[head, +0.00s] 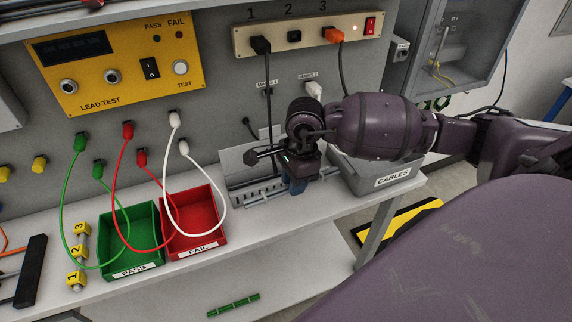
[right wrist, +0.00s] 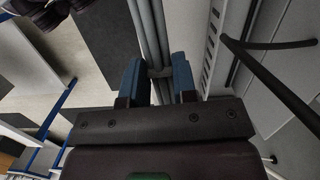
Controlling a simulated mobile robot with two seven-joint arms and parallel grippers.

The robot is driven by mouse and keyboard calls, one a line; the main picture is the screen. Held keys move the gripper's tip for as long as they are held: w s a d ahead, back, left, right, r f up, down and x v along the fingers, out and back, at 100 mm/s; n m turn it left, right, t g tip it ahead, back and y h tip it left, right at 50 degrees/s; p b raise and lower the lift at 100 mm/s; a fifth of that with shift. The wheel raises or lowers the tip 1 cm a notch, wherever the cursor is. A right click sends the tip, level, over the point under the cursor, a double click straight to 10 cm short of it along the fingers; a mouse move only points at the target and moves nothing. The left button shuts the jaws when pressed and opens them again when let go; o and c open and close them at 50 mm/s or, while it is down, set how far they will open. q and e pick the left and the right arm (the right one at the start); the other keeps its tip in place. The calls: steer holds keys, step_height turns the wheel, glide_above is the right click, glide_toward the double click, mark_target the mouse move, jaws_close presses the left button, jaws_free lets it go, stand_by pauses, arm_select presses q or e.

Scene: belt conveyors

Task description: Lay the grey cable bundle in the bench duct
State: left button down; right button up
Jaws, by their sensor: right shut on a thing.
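The grey cable bundle (right wrist: 150,30) shows in the right wrist view as parallel grey strands. They run up between the blue fingertips of my right gripper (right wrist: 158,80), which is shut on them. In the head view the right gripper (head: 297,182) is at the bench duct, and the bundle (head: 262,203) shows low along the duct's front side. The bench duct (head: 244,194) is a light grey slotted channel; its slotted wall (right wrist: 212,45) is just right of the bundle in the wrist view. The gripper hides part of the duct, and I cannot tell whether the bundle touches it. My left gripper is not in view.
The grey CABLES bin (head: 393,181) stands right of the duct. Red FAIL (head: 207,246) and green PASS (head: 137,272) bins stand left, with looped test leads above. A black cable (head: 344,70) hangs from the power strip (head: 275,42). Bench top is clear in front of the duct.

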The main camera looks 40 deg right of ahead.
steer(key=shift+w+d+m, duration=0.1)
steer(key=shift+d+m, duration=0.1)
steer(key=shift+m, duration=0.2)
steer(key=w+f+b, duration=0.1)
steer(key=w, duration=0.2)
steer(key=w+d+b, duration=0.1)
steer(key=w, duration=0.2)
steer(key=w+d+f+b, duration=0.1)
steer(key=w, duration=0.2)
steer(key=shift+w+d+f, duration=0.15)
steer(key=shift+w+f, duration=0.15)
steer(key=shift+f, duration=0.05)
steer(key=shift+f+b, duration=0.85)
steer(key=shift+b, duration=0.1)
steer(key=o, duration=1)
steer(key=shift+o, duration=0.2)
steer(key=shift+r, duration=0.1)
